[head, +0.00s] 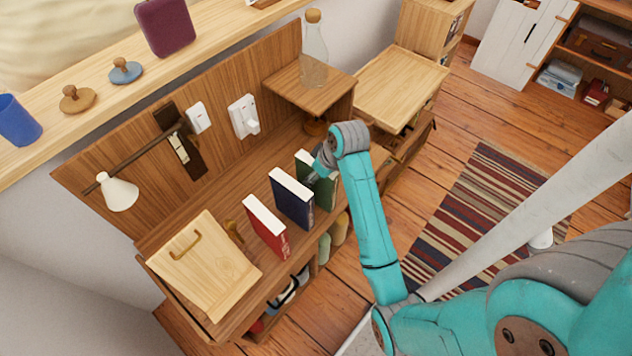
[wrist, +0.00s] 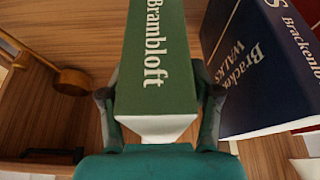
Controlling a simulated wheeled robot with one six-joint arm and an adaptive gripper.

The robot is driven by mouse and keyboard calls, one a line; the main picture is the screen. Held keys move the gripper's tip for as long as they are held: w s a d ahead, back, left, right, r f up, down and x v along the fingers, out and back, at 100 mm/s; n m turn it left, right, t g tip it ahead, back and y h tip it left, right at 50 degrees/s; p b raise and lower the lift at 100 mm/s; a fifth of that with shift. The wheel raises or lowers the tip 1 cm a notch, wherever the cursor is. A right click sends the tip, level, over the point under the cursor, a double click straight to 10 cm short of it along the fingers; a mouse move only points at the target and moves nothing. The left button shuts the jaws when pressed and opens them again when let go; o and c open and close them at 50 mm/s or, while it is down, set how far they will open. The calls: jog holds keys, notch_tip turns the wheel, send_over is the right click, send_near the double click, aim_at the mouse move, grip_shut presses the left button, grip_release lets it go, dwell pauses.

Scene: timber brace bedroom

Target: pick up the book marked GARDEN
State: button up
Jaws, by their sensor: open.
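Three books stand upright in a row on the wooden desk in the head view: a red one (head: 267,230), a dark blue one (head: 293,200) and a green one (head: 325,194). The word GARDEN is not readable on any of them. In the wrist view the green book (wrist: 160,60) reads "Brambloft", and the blue book (wrist: 255,75) shows "Bracken" and "WALKS". My gripper (head: 323,163) is at the green book. The wrist view shows my open gripper (wrist: 159,100) with one finger on each side of the green book; I cannot tell if they touch it.
The blue book stands close beside my right finger in the wrist view. A tilted wooden board (head: 205,270) stands left of the books. A glass bottle (head: 314,55) stands on a raised wooden stand (head: 290,85) behind. A white lamp (head: 118,192) hangs at the left.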

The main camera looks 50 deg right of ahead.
jog(key=shift+f, duration=0.25)
dwell(0.3)
grip_shut()
